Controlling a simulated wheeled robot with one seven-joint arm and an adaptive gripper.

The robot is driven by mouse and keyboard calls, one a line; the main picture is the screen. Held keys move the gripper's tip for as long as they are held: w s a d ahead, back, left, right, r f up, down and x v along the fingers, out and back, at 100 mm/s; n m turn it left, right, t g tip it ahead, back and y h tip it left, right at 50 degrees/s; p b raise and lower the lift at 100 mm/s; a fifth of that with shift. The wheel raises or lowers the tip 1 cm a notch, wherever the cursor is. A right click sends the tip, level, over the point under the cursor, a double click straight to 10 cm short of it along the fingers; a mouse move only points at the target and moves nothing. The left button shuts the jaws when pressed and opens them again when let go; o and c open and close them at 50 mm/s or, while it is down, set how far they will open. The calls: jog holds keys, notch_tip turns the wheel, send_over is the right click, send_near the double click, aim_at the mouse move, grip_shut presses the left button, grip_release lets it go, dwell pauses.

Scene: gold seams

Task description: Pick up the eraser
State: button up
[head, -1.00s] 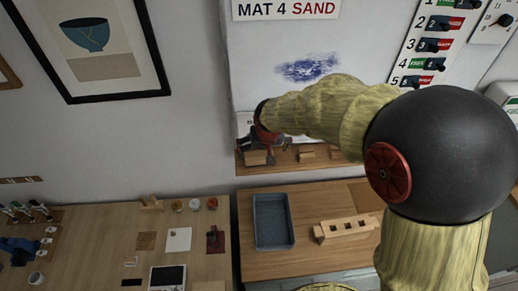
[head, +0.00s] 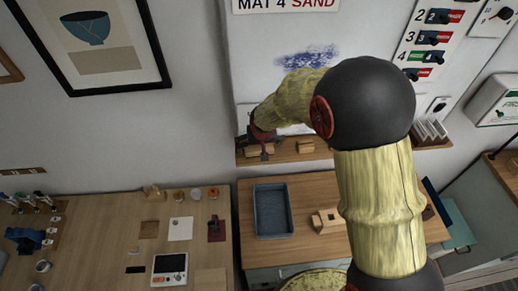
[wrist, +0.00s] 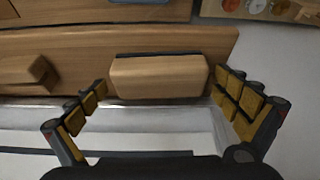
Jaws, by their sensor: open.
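The eraser (wrist: 160,77) is a pale wooden block with a thin dark strip along one edge. It lies on a narrow wooden shelf (wrist: 205,44), which is under the whiteboard in the head view (head: 285,155). My gripper (wrist: 161,83) is open, with one finger beyond each end of the eraser and a gap at each side. In the head view my gripper (head: 262,146) is small and dark at the shelf's left end, largely hiding the eraser there.
Another wooden block (wrist: 30,74) lies on the shelf, to the left in the wrist view. Below the shelf, a blue-grey tray (head: 272,211) and a slotted wooden block (head: 326,221) stand on a wooden counter (head: 250,255). The whiteboard (head: 245,60) rises behind the shelf.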

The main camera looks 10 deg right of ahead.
jog(key=shift+c, duration=0.4)
jog(key=c, duration=1.1)
jog(key=shift+r, duration=0.1)
jog(key=shift+r, duration=0.55)
jog(key=s+r+b, duration=0.1)
jog(key=s+r, duration=0.3)
jog(key=s+r+b, duration=0.1)
jog(key=s+r, duration=0.3)
jog(key=s, duration=0.1)
jog(key=s+r+b, duration=0.1)
jog(key=s+r, duration=0.2)
jog(key=s, duration=0.2)
jog(key=shift+r, duration=0.4)
